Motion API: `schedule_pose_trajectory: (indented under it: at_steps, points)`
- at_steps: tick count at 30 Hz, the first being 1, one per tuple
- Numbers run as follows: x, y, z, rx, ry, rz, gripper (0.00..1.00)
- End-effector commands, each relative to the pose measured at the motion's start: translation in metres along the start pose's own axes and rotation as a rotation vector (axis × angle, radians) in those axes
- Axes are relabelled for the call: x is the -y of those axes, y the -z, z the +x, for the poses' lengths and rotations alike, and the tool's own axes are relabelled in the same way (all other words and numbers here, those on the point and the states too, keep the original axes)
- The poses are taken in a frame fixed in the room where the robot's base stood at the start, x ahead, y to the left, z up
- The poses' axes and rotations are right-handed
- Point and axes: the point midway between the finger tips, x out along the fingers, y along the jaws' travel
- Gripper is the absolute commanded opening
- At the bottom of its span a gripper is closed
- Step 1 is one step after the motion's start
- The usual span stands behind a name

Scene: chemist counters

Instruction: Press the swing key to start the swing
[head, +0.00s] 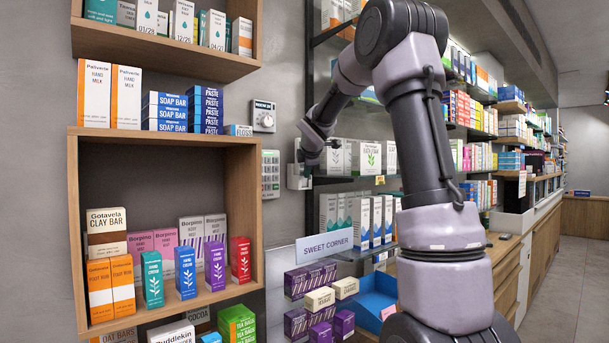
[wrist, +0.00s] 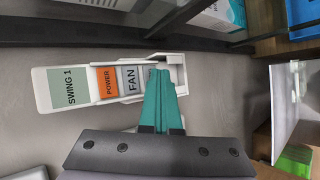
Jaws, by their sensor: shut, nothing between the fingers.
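A white wall control panel (wrist: 40,92) shows in the wrist view, with a green-grey "SWING 1" label (wrist: 68,88) at its left end. Right of the label are an orange "POWER" key (wrist: 107,82) and a grey "FAN" key (wrist: 131,79). My gripper (wrist: 158,74) is shut and empty, its teal fingers together over the panel just right of the FAN key. The fingers cover most of what lies there, so no swing key can be read; I cannot tell whether they touch. In the head view the panel (head: 296,178) is partly behind my arm's end.
A keypad-like unit (head: 270,174) and a dial box (head: 263,116) are on the wall left of the panel. A wooden shelf (head: 256,210) with boxes stands further left. A "SWEET CORNER" sign (head: 324,245) is below; stocked shelves stand behind my arm.

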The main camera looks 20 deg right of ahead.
Motion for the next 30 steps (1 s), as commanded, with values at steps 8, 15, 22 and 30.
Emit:
schedule_pose_trajectory:
  at_steps: [8,15,22,30]
  points:
    - [0.006,-0.007,-0.01,0.0,-0.001,-0.001,0.0]
    - [0.009,-0.008,-0.012,-0.001,-0.001,-0.001,0.0]
    - [0.011,-0.011,-0.016,0.0,0.0,0.0,0.0]
    - [0.024,-0.025,-0.034,0.001,-0.001,0.001,0.0]
